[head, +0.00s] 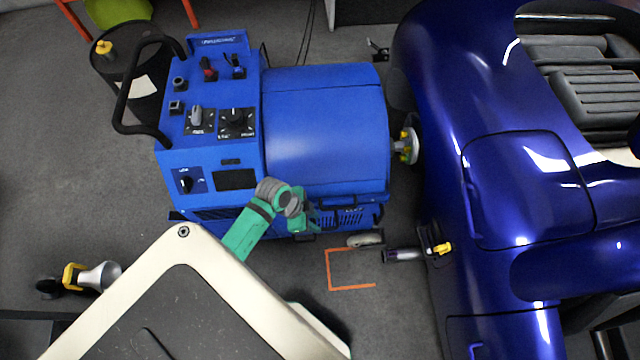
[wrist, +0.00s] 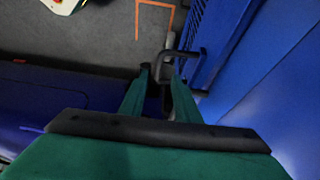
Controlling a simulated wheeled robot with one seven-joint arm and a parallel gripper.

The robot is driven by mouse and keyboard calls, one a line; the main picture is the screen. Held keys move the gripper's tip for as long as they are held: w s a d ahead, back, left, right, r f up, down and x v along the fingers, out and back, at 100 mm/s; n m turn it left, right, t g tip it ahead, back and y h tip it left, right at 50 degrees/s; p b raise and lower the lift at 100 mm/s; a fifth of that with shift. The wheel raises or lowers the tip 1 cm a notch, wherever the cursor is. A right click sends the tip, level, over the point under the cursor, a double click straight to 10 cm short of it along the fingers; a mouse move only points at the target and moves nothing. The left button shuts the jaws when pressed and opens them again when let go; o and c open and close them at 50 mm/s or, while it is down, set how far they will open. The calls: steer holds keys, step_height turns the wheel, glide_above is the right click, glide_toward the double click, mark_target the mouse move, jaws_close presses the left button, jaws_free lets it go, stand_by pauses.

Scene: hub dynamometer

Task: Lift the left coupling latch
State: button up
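The blue dynamometer cart (head: 320,125) stands beside the dark blue car, with a yellow-green hub coupling (head: 408,146) between them. My gripper (head: 312,222) is low at the cart's near side in the head view, partly hidden by my arm. In the wrist view its two teal fingers (wrist: 157,72) stand apart with a dark gap between them. A black bent handle (wrist: 182,54) on the cart's side is right at the fingertips; I cannot tell whether they touch. I cannot clearly identify the left coupling latch.
An orange floor marking (head: 329,270) and a grey rounded part (head: 365,239) lie near the cart's lower right. A grey cylinder with a yellow end (head: 405,255) is by the car. A black drum (head: 125,70) stands at upper left.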

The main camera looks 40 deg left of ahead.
steer(key=shift+v, duration=1.55)
steer(key=shift+s+f, duration=0.1)
steer(key=s+d+r+n+t+y, duration=0.35)
steer(key=s+d+t, duration=0.25)
steer(key=s, duration=0.2)
steer(key=s+d+r+n+t, duration=0.3)
steer(key=d+r+n+t, duration=0.2)
steer(key=d+r, duration=1.3)
steer(key=shift+t, duration=0.8)
steer(key=shift+a+r+n, duration=0.1)
steer(key=shift+n, duration=0.15)
